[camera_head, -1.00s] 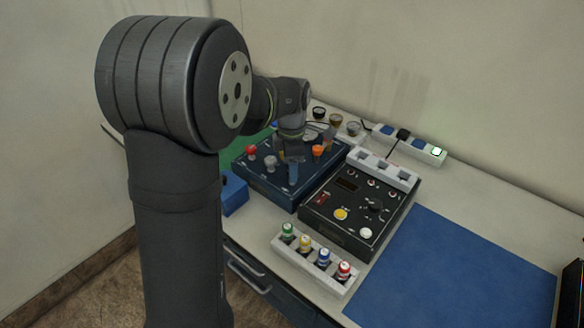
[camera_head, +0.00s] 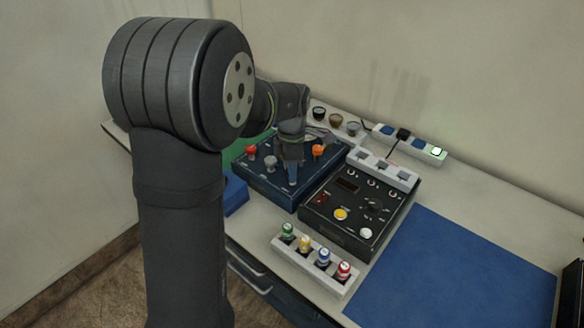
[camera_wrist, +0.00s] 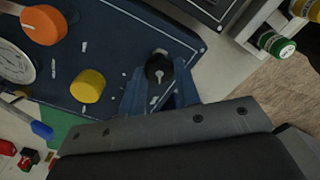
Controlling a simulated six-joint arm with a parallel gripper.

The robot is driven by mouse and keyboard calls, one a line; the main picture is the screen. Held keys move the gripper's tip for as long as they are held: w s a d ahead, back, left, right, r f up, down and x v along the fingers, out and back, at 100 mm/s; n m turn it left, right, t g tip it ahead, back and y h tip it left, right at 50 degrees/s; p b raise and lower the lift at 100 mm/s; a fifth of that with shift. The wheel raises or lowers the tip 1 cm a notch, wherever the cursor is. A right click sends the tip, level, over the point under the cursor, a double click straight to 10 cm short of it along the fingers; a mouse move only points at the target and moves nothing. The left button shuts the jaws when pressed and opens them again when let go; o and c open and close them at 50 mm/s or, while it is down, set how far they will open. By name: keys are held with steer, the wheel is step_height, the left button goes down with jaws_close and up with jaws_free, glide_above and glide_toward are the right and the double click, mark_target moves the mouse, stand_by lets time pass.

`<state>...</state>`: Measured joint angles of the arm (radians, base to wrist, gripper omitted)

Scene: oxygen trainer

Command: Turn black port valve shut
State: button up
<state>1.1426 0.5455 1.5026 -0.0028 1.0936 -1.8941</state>
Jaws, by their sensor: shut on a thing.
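The black port valve (camera_wrist: 158,69) is a round black knob with a pale pointer mark, on the blue panel box (camera_wrist: 122,52) in the wrist view. My gripper (camera_wrist: 160,88) has its two fingers on either side of the knob and is shut on it. In the head view my gripper (camera_head: 292,172) reaches down to the right part of the blue panel box (camera_head: 263,180). The black knob is hidden there behind my gripper.
On the same panel, an orange knob (camera_wrist: 42,25) and a yellow knob (camera_wrist: 87,86) stand near my gripper. A black control box (camera_head: 340,222) stands close on the right. A rack of small bottles (camera_head: 296,254) is in front. The blue mat (camera_head: 470,270) is clear.

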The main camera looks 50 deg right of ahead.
steer(key=m, duration=1.4)
steer(key=shift+d, duration=0.1)
steer(key=m, duration=0.4)
steer(key=shift+m, duration=0.4)
steer(key=m, duration=0.4)
steer(key=shift+m, duration=0.3)
steer(key=o, duration=1)
